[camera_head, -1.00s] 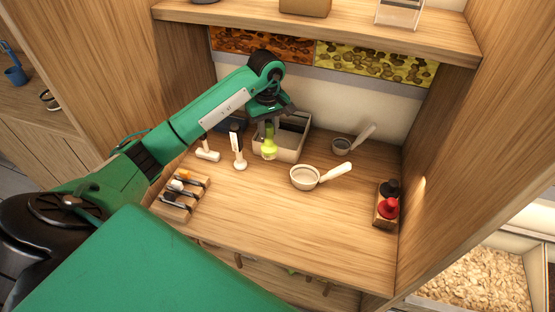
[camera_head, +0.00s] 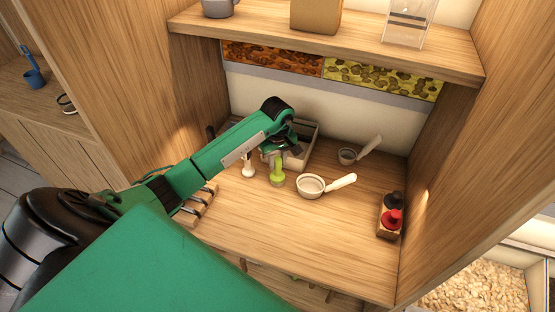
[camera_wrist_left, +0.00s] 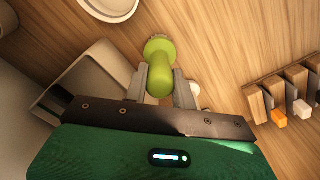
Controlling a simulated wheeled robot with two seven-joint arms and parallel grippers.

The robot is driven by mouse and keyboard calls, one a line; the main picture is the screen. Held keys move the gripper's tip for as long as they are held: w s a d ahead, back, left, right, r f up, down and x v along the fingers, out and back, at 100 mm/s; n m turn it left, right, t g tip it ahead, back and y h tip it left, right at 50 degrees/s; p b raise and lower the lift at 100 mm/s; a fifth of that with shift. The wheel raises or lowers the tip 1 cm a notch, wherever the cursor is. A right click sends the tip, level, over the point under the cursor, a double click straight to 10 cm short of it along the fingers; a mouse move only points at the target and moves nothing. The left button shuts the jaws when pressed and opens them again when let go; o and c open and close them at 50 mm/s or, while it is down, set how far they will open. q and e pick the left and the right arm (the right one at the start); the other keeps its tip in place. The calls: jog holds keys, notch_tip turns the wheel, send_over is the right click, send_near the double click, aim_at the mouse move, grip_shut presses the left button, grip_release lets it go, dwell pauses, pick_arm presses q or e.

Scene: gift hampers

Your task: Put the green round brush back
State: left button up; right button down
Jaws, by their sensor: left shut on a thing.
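The green round brush (camera_head: 278,173) is in my left gripper (camera_head: 279,157), just in front of the grey open box (camera_head: 309,150) on the wooden counter. In the left wrist view the gripper's two fingers (camera_wrist_left: 160,88) are closed around the green handle (camera_wrist_left: 160,75), with the round bristle end (camera_wrist_left: 160,46) beyond them. The brush looks upright, bristles down, close to the counter; I cannot tell whether it touches. My arm hides part of the box and the counter's back left. My right gripper is not in view.
A white-handled tool (camera_head: 249,166) stands just left of the brush. A slotted wooden rack (camera_head: 190,217) is at left, and a block with red and black knobs (camera_head: 391,217) at right. The front middle is clear.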

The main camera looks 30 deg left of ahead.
pick_arm(q)
jog(key=shift+f, duration=0.2)
jog(key=o, duration=0.8)
jog(key=shift+r, duration=0.1)
jog(key=shift+o, duration=1)
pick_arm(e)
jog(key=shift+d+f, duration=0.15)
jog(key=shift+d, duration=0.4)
pick_arm(q)
jog(key=shift+r, duration=0.5)
notch_tip(320, 180, up, 11)
jog(key=b, duration=0.3)
jog(key=shift+r+b, duration=0.15)
jog(key=shift+b, duration=0.2)
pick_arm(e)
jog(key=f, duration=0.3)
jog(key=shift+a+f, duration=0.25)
